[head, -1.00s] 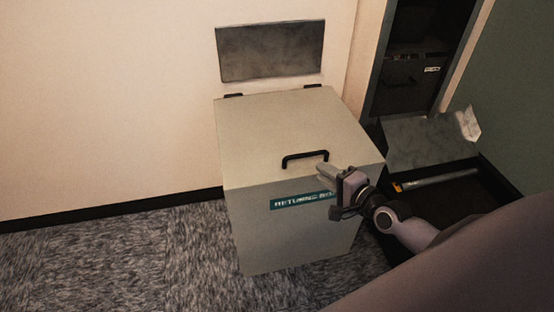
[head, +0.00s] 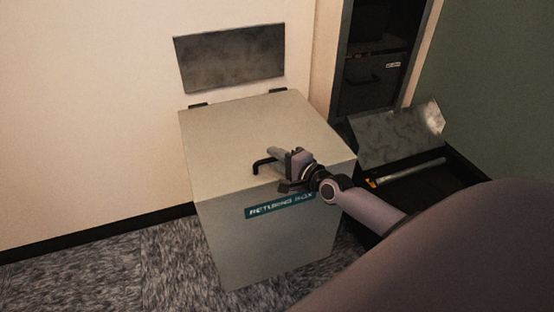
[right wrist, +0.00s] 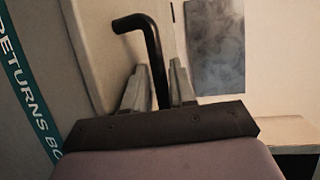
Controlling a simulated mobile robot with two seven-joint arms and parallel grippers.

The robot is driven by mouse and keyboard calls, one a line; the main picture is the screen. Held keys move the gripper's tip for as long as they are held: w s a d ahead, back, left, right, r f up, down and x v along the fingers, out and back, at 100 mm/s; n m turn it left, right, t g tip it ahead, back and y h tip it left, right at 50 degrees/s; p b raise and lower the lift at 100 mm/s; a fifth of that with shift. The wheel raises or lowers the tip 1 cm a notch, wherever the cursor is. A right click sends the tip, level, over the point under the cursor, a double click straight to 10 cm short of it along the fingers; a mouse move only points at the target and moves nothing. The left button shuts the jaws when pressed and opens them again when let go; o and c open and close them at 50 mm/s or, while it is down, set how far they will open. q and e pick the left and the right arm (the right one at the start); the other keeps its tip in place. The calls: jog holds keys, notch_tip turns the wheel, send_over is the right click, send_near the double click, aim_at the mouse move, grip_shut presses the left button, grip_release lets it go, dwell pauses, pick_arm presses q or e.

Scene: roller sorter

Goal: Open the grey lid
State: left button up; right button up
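The grey lid (head: 240,125) lies closed on top of the returns box (head: 225,235), with hinges along its back edge. A black bar handle (head: 258,163) stands near the lid's front edge, its right part hidden by my right gripper (head: 275,153). In the right wrist view the handle (right wrist: 150,42) runs down between the two fingers of the right gripper (right wrist: 159,82). The fingers are close together with the bar filling most of the gap, and they look shut on it. My left gripper is not in view.
A dark grey wall panel (head: 230,57) is above and behind the lid. Right of the box are an open dark cabinet (head: 375,75), a tilted grey flap (head: 400,138) and a black tray (head: 420,190). Carpet is free left of the box.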

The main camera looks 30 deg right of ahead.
grip_shut()
jog(key=shift+r, duration=0.1)
